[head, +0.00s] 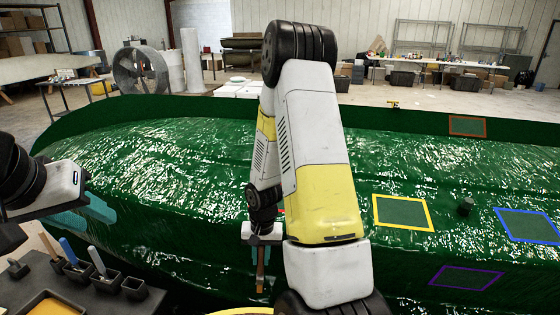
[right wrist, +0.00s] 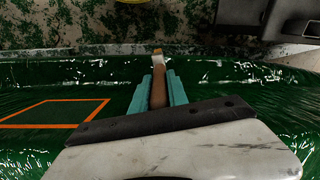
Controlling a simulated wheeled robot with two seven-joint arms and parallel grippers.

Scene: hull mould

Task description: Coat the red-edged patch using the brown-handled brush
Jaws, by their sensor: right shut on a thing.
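My right gripper (right wrist: 160,88) is shut on the brown-handled brush (right wrist: 158,92); its pale head points away from the teal fingers. In the head view the brush (head: 261,277) hangs near the green hull's (head: 180,180) near side. A patch with an orange-red edge (right wrist: 55,113) lies left of the brush in the right wrist view, with the brush apart from it. In the head view my right arm hides most of that area; only a speck of red shows beside the arm. My left gripper (head: 86,213) is at the left, its teal fingers apart and empty.
Other patches on the hull are edged yellow (head: 403,212), blue (head: 530,225), purple (head: 466,278) and orange-brown (head: 467,126). A dark tool stand (head: 100,298) holds blue-handled (head: 68,248) and pale-handled (head: 97,260) brushes.

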